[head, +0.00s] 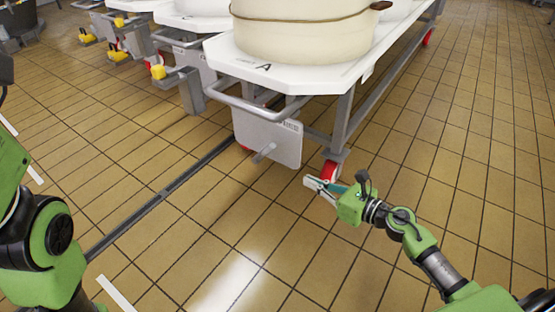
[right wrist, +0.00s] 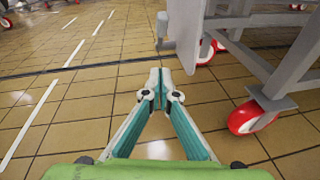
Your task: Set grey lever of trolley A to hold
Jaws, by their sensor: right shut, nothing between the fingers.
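Trolley A (head: 275,78) stands at the top middle of the head view, with a black letter A on its white top. A grey plate (head: 280,138) hangs under its front handle. The short grey lever (head: 264,153) sticks out of the plate's lower part, slanting down to the left. It also shows near the top of the right wrist view (right wrist: 165,28). My right gripper (head: 309,184) is shut and empty, low to the right of the lever and apart from it. My left arm shows at the left edge; its gripper is out of view.
A red wheel (head: 329,170) of trolley A stands close behind my right gripper; a red wheel (right wrist: 250,117) is at the right in the wrist view. A cream vat (head: 300,35) sits on the trolley. Other trolleys with yellow levers (head: 158,72) stand left. The front tiles are clear.

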